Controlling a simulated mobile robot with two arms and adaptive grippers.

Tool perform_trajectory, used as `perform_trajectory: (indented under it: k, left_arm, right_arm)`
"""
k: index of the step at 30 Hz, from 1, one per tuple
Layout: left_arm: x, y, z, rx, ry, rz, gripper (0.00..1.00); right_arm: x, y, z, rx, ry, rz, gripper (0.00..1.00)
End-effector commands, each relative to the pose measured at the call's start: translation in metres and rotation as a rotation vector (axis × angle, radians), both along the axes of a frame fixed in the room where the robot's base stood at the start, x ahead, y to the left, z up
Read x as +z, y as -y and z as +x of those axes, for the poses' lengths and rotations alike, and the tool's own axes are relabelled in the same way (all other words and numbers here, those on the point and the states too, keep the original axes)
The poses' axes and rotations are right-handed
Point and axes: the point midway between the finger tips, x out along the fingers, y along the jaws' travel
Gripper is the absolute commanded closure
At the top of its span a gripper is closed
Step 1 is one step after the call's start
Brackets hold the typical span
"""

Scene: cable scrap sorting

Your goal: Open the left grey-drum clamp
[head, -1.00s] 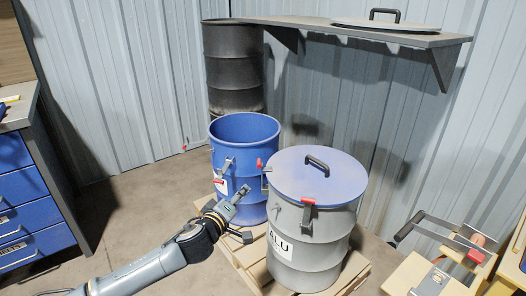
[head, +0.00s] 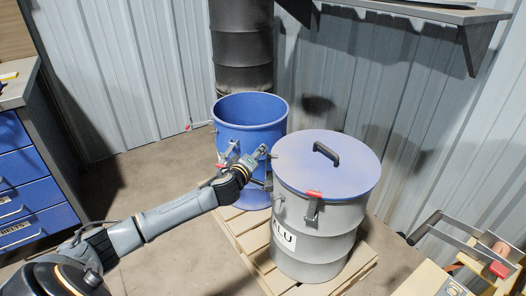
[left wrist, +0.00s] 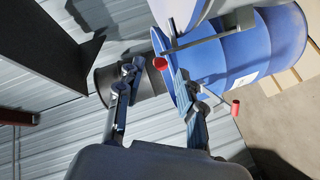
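The grey drum (head: 310,235) stands upright with a blue lid (head: 345,165) on it; its edge also shows at the top of the left wrist view (left wrist: 185,12). Its left clamp (left wrist: 195,43) is a metal lever with a red end; in the head view my gripper hides most of it. A front clamp (head: 313,205) with a red handle is on the drum's near side. My left gripper (head: 262,152) is open at the drum's left rim. In the left wrist view, the red end appears between its fingertips (left wrist: 157,70); contact cannot be told. My right gripper is not in view.
An open blue drum (head: 250,108) with its own red-tipped clamp (left wrist: 235,107) stands close behind and left. Both drums stand on a wooden pallet (head: 245,232). A dark drum (head: 240,45) and a shelf (head: 410,12) are behind. A bench with a lever tool (head: 440,225) is right.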

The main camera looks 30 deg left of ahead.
Motion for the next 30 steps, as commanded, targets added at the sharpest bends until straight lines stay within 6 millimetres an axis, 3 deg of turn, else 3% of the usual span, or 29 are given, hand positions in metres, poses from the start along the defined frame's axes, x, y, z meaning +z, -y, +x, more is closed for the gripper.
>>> perform_trajectory:
  k: [3, 9, 22, 27, 30]
  left_arm:
    - [-0.004, -0.004, 0.019, 0.001, 0.002, 0.0, 0.63]
    - [-0.009, -0.008, 0.039, 0.0, 0.0, -0.001, 0.63]
    - [-0.011, -0.009, 0.046, -0.001, 0.0, 0.0, 0.63]
    - [-0.011, -0.009, 0.046, -0.001, 0.0, 0.0, 0.97]
    - [-0.011, -0.009, 0.046, -0.001, -0.001, -0.002, 1.0]
  right_arm:
    - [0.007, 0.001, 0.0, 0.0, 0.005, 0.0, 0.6]
    - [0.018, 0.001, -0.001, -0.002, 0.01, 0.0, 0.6]
    - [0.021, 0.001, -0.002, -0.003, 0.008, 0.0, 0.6]
    - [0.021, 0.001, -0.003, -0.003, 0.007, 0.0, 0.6]
    - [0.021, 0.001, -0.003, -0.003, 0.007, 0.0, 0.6]
